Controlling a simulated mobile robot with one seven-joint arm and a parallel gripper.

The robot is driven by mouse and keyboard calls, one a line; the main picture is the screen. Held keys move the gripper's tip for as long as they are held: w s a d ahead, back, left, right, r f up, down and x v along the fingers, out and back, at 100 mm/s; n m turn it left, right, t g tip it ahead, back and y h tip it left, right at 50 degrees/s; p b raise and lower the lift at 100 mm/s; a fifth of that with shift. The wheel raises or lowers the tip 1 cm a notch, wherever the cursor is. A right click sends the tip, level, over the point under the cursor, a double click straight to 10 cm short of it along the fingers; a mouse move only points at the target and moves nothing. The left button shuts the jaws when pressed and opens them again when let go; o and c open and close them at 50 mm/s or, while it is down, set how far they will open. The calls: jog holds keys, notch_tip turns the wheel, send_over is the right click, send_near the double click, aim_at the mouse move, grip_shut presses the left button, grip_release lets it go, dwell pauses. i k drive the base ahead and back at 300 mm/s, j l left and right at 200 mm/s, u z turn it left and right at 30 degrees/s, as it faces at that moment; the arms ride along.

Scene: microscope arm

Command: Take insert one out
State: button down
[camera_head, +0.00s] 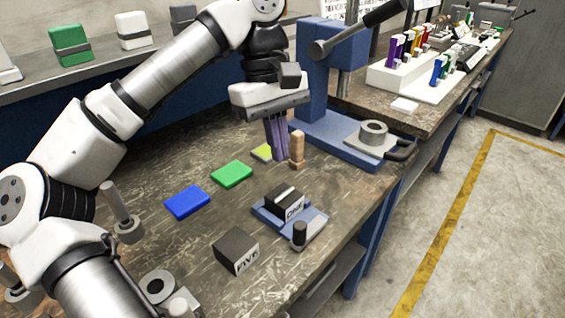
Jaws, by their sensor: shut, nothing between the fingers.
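A dark block (284,200) with a white label sits in a blue fixture (262,218) on the bench; the label is too small to read surely, perhaps ONE. The fixture has a grey plate with a dark knob (300,235) at its front right. My gripper (279,157) points down behind the block, apart from it, with its purplish fingers together and nothing held. The fingertips are close to a small wooden peg (297,150) and a yellow-green pad (262,153); whether they touch cannot be told.
A dark block labelled FIVE (236,252) lies in front of the fixture. A green pad (232,174) and a blue pad (187,202) lie to the left. A blue press (316,75) with a lever stands behind my gripper. Metal parts (158,284) stand at the front left.

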aim_at(285, 201)
jog(key=k+l, duration=0.35)
jog(key=l, duration=0.2)
jog(key=k+l, duration=0.35)
jog(key=l, duration=0.15)
